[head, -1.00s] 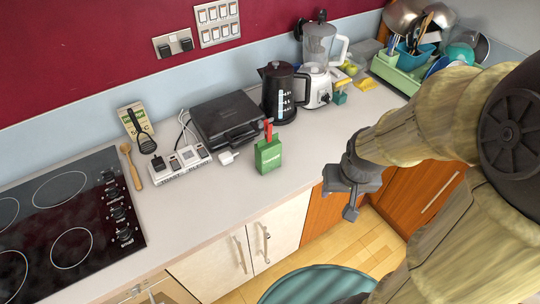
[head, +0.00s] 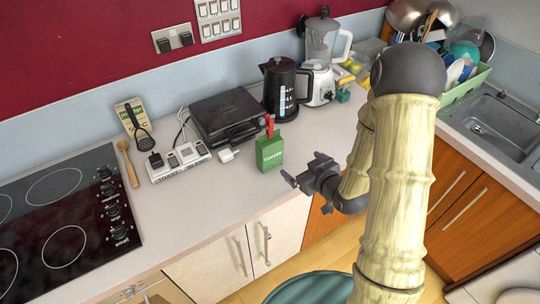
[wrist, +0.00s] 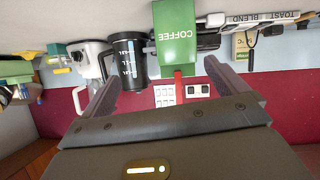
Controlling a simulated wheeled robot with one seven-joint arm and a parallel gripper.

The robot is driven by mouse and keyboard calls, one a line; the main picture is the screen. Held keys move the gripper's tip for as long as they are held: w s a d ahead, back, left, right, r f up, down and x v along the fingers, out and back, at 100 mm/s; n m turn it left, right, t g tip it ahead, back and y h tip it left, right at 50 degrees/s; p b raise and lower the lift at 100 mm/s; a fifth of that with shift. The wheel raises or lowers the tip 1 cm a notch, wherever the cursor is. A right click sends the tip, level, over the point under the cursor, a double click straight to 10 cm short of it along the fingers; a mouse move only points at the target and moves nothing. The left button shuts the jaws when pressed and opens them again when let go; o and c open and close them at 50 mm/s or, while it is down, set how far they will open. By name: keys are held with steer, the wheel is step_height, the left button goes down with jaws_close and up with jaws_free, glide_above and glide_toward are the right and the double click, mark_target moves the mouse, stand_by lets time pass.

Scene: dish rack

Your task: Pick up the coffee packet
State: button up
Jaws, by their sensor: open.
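The coffee packet (head: 270,154) is a small green box-shaped pack with a red clip on top. It stands upright on the counter near its front edge. My gripper (head: 305,168) is open and empty, to the right of the packet, apart from it and near the counter's front edge. In the wrist view, which is upside down, the packet (wrist: 176,40) with its COFFEE label shows ahead, between the lines of the two fingers and nearer the right one.
A black grill (head: 228,115) and a power strip (head: 178,162) lie behind and left of the packet. A black kettle (head: 281,92) and a blender (head: 320,70) stand behind. The hob (head: 60,215) is at left, the dish rack (head: 466,88) and sink (head: 500,125) at right.

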steer(key=t+y, duration=0.1)
steer(key=s+a+t+y, duration=0.1)
steer(key=a+t+y+b, duration=0.1)
steer(key=shift+s+a+f+t+y, duration=0.1)
steer(key=shift+s+t+y, duration=0.2)
steer(key=shift+t+y, duration=0.1)
steer(key=p, duration=0.5)
glide_toward(268, 138)
steer(key=x, duration=0.6)
steer(key=shift+w, duration=0.25)
steer(key=shift+w+a+f, duration=0.15)
steer(key=shift+w+a, duration=0.05)
steer(key=shift+w, duration=0.1)
